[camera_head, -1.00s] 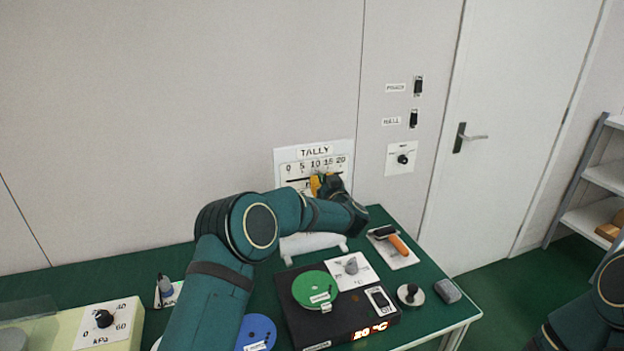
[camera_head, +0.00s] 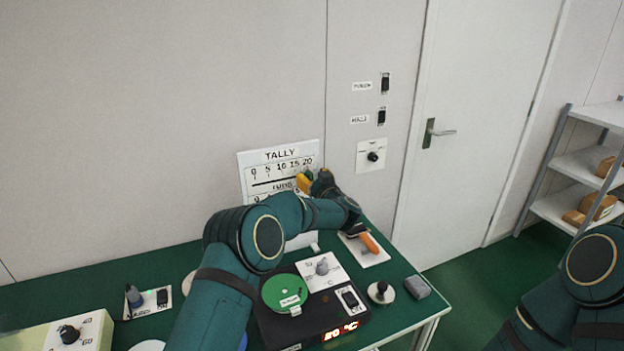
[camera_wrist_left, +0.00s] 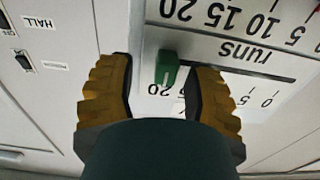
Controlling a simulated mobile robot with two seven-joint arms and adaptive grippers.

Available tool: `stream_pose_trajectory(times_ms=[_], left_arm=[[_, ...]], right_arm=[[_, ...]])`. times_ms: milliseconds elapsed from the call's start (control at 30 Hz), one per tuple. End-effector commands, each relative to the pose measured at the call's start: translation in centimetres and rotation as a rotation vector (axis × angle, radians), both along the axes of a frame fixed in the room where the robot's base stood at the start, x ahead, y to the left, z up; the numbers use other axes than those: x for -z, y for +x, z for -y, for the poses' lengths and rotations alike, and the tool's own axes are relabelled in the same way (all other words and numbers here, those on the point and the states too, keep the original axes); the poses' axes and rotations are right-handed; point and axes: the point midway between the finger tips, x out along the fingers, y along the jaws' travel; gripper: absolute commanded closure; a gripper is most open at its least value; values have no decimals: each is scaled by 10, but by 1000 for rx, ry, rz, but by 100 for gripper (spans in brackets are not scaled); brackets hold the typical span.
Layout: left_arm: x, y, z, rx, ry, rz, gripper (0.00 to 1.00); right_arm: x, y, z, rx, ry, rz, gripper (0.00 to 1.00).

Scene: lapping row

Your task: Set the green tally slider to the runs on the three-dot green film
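The white TALLY board (camera_head: 248,180) is on the wall, with a 0-to-20 scale above a dark slot. The green slider (camera_wrist_left: 167,68) is at the slot's 20 end, in the upside-down left wrist view. My left gripper (camera_head: 309,180) is at the board's right end. In the left wrist view its yellow fingers (camera_wrist_left: 158,88) stand apart on either side of the slider, with a visible gap on the left side. A green disc (camera_head: 284,290) with a small white tag lies on the black box; dots on it cannot be made out. My right gripper is out of view.
A black box (camera_head: 310,326) with a °C display, a dial plate (camera_head: 325,268), an orange-handled tool (camera_head: 369,243) and a grey block (camera_head: 417,287) are on the green table. Wall switches (camera_head: 384,82) and a door (camera_head: 470,120) are to the right.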

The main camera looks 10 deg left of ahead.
Motion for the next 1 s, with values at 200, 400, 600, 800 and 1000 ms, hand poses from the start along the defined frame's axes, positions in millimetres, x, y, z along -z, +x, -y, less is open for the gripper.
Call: stream_pose_trajectory(times_ms=[200,400,600,800,1000], left_arm=[[2,0,0,-1,1,-3,50],[2,-7,5,-1,-1,-3,50],[2,-32,23,3,1,-4,50],[1,-66,46,3,1,-3,50],[1,-90,62,1,0,-2,50]], right_arm=[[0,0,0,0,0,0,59],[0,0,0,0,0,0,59],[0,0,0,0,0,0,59],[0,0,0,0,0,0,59],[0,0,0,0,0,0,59]])
